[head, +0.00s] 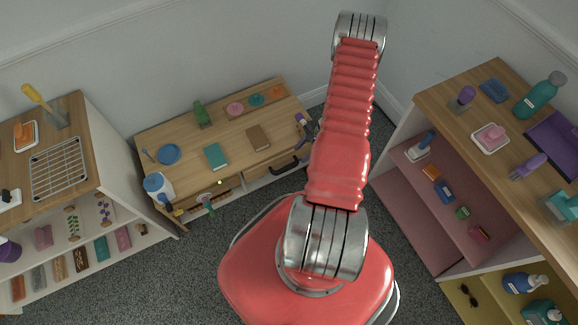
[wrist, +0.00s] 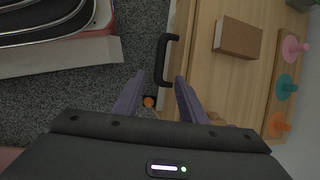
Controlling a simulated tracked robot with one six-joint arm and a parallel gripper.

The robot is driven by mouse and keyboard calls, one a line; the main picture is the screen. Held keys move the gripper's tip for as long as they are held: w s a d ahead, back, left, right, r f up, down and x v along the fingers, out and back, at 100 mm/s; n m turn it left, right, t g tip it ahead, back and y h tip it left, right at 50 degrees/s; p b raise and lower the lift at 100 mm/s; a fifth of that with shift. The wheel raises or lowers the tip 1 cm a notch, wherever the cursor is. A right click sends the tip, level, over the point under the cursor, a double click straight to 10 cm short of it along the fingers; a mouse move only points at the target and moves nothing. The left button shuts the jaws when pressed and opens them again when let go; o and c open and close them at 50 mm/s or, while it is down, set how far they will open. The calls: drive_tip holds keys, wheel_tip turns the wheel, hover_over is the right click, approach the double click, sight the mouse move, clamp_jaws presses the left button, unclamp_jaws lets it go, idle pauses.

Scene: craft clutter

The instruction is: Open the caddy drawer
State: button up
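A black bar handle (wrist: 167,60) stands out from the front edge of the wooden unit in the wrist view. It also shows in the head view (head: 284,168), on the right part of the unit's front, partly behind my arm. Whether that drawer front is the caddy drawer, and whether it is fully shut, I cannot tell. My gripper (wrist: 159,90) has its two purple fingers apart with nothing held. In the head view my gripper is mostly hidden behind my arm.
The wooden top (head: 185,137) carries a brown book (wrist: 238,38), a teal book (head: 216,156), a blue plate (head: 168,154) and coloured discs. A small orange round thing (wrist: 149,101) shows between my fingers. Shelves stand left and right. Grey carpet (head: 150,270) lies open in front.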

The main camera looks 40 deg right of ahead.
sight(287, 167)
drive_tip(key=shift+x, duration=6.85)
clamp_jaws()
